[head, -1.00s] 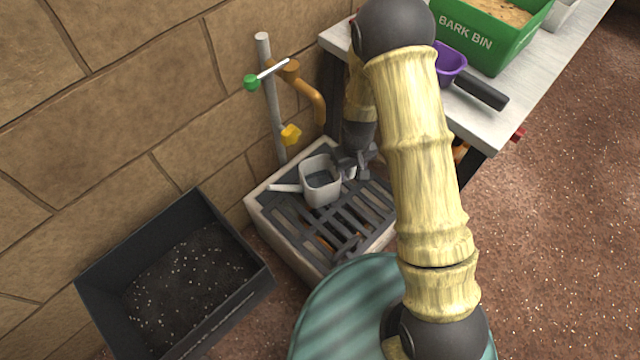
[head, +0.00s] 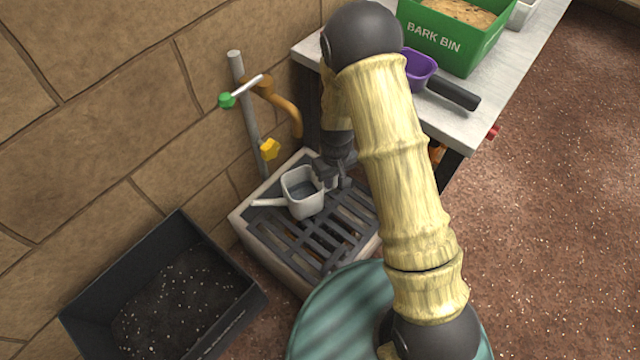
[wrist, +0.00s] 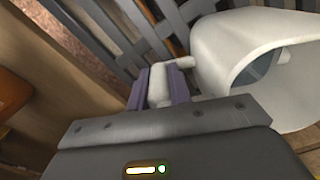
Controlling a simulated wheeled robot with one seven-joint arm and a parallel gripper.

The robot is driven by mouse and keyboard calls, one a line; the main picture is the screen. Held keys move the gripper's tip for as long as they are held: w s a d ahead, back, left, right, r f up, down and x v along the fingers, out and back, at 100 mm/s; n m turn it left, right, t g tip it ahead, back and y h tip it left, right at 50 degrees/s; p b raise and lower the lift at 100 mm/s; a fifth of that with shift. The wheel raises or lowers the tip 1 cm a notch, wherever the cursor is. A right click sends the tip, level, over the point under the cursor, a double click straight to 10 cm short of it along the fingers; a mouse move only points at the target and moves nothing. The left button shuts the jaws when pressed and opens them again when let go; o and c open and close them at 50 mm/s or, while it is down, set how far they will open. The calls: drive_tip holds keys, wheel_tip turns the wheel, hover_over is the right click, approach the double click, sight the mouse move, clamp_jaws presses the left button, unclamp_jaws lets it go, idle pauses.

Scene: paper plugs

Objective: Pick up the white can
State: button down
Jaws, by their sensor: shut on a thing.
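The white can (head: 302,198) is on or just above the slatted grate of a stone-edged drain; I cannot tell whether it touches. It looks upright, with its open top facing up and its spout pointing left. My gripper (head: 332,176) is at the can's right side, beside the handle. In the wrist view, my gripper (wrist: 163,88) is shut on the can's pale handle, which shows between the two fingers. The can's body (wrist: 218,48) is just right of the fingers there, with its open mouth visible.
The grated drain (head: 340,232) stands against the brick wall. A standpipe (head: 243,110) with a green-knobbed lever and a yellow tap is behind it. A black soil tray (head: 180,310) lies at lower left. A bench with a purple scoop (head: 418,68) and a green bark bin (head: 450,42) is at upper right.

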wheel_tip(320, 180, up, 10)
drive_tip(key=p, duration=0.5)
idle(0.4)
